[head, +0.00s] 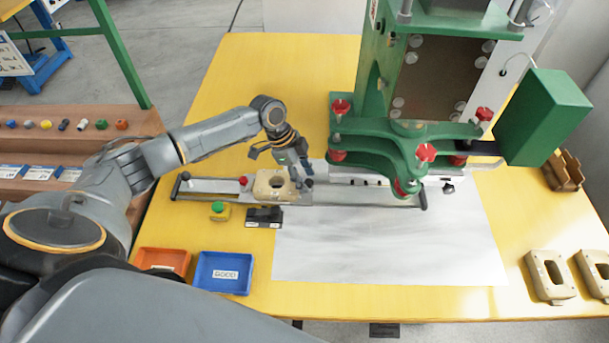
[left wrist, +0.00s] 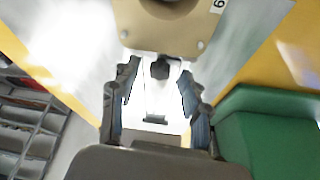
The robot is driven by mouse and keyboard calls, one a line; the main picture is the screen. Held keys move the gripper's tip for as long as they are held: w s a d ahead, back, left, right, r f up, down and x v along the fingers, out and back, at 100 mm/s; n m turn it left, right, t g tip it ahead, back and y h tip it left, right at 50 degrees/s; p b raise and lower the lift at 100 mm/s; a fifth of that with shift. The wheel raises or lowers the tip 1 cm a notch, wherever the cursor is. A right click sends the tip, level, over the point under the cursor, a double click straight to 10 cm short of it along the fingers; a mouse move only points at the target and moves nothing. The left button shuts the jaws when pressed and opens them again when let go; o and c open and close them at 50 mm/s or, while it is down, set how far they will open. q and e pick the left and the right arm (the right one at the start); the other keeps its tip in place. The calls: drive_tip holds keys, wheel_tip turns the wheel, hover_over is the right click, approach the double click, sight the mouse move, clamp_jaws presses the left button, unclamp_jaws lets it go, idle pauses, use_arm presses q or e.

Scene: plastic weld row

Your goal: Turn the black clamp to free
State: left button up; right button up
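The black clamp (left wrist: 160,68) is a small dark knob beside the tan part (left wrist: 168,28) in the left wrist view. In the head view the tan part (head: 264,188) sits on the metal slide rail (head: 215,186), and the clamp area is largely hidden by my gripper. My left gripper (head: 302,172) is over the right side of the part. In the left wrist view its two fingers (left wrist: 157,92) are spread, with the black clamp between and just beyond their tips; I see no contact. My right gripper is not in view.
A red knob (head: 243,181) stands left of the part. The green press (head: 390,130) rises to the right. A green button (head: 218,207), a black block (head: 264,216), and orange (head: 162,260) and blue (head: 223,272) trays are in front. Two tan parts (head: 540,285) lie far right.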

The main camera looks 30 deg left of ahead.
use_arm(q)
drive_tip(key=shift+r, duration=0.1)
drive_tip(key=v, duration=1.1)
drive_tip(key=shift+a+r, duration=0.2)
drive_tip(key=shift+r, duration=0.2)
